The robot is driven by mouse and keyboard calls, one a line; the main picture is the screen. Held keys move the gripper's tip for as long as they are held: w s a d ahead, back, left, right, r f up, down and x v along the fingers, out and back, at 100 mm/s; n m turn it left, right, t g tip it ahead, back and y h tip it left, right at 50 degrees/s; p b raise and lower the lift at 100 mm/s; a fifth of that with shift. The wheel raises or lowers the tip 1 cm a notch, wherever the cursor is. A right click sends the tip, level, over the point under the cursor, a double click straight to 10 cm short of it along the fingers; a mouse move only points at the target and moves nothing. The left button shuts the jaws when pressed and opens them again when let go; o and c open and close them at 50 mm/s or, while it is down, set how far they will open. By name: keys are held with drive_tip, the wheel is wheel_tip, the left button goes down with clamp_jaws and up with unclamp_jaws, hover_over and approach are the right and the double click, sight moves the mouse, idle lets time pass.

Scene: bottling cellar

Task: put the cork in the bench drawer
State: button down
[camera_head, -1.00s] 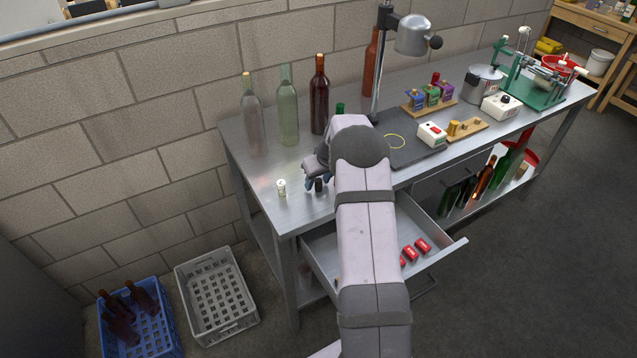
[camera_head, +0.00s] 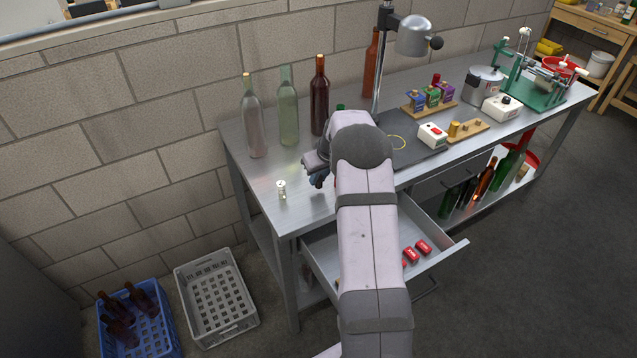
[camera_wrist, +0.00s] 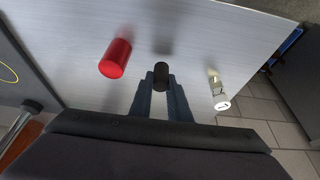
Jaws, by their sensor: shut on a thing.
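My gripper (camera_head: 317,178) is low over the left part of the bench top, shut on a small dark cylinder (camera_wrist: 161,70), which stands upright between the fingertips in the wrist view. I cannot tell its material. A pale, tan-sided cork-like piece with a marked white end (camera_wrist: 219,92) stands apart to the right there; it also shows on the bench in the head view (camera_head: 281,189). A red cylinder (camera_wrist: 116,58) stands to the left in the wrist view. The bench drawer (camera_head: 446,248) is pulled open, with several red pieces (camera_head: 424,246) inside; my arm hides its middle.
Several bottles (camera_head: 288,110) stand behind my gripper, near a post with a metal head (camera_head: 413,36). A switch box (camera_head: 432,135) and wooden stands lie to the right. A grey crate (camera_head: 217,298) and a blue crate (camera_head: 158,335) stand on the floor. The bench's front left corner is fairly clear.

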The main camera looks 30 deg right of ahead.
wheel_tip(320, 180, up, 8)
drive_tip(key=shift+r+b, duration=0.1)
drive_tip(key=shift+b, duration=0.95)
drive_tip(key=s+a+f, duration=0.1)
drive_tip(key=s+a, duration=0.2)
drive_tip(key=a, duration=0.4)
drive_tip(key=s+a+f, duration=0.1)
drive_tip(key=s+a, duration=0.2)
drive_tip(key=a, duration=0.4)
drive_tip(key=s+a+f, duration=0.3)
drive_tip(key=s+a, duration=0.1)
drive_tip(key=s, duration=0.2)
drive_tip(key=s+a+f, duration=0.4)
drive_tip(key=s+a, duration=0.1)
drive_tip(key=s, duration=0.2)
drive_tip(key=shift+s, duration=0.3)
drive_tip(key=shift+d, duration=0.1)
